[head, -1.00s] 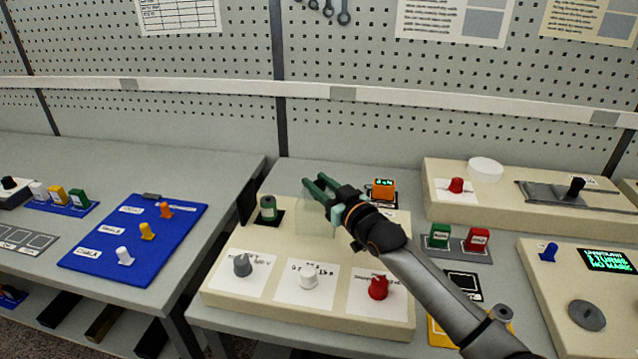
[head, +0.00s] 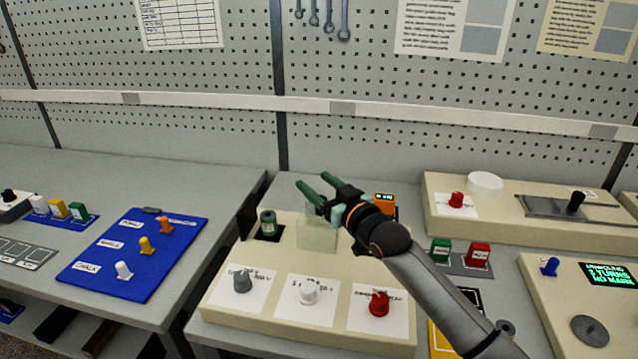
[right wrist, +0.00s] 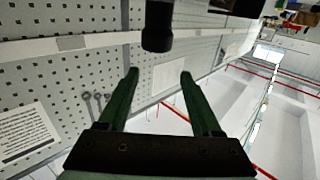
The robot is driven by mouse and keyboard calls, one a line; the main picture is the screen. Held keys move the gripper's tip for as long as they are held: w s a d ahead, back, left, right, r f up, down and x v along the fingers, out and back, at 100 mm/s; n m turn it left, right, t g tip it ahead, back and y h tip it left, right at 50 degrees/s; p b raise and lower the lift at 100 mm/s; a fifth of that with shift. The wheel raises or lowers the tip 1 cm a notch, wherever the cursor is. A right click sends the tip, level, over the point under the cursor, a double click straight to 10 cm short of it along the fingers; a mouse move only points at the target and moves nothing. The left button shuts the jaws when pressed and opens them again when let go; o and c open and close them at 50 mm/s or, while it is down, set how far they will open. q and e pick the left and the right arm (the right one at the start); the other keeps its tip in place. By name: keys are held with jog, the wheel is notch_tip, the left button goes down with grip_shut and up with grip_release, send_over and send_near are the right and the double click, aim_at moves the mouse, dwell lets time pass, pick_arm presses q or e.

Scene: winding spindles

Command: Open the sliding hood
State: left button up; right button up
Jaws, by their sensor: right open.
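A clear, pale box (head: 316,236), which looks like the hood, sits on the beige panel (head: 262,318) behind the white knob. Its rails and handle are not clear to me. My right gripper (head: 313,180) is open and empty, its green fingers spread above and behind the box, apart from it. Its wrist hides part of the box's right side. In the right wrist view the two fingers (right wrist: 158,74) are apart with nothing between them, and the box does not show there. My left gripper is not in view.
Grey (head: 242,281), white (head: 308,292) and red (head: 379,303) knobs stand along the panel's front. A dark green spindle (head: 268,222) stands left of the box, and an orange display unit (head: 385,202) is behind my wrist. A pegboard (head: 380,80) closes the back.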

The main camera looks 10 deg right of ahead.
jog(key=s+a+r, duration=0.1)
jog(key=s+r, duration=0.8)
jog(key=s, duration=0.4)
jog(key=shift+s+a, duration=0.15)
jog(key=shift+a, duration=0.05)
jog(key=shift+f, duration=0.1)
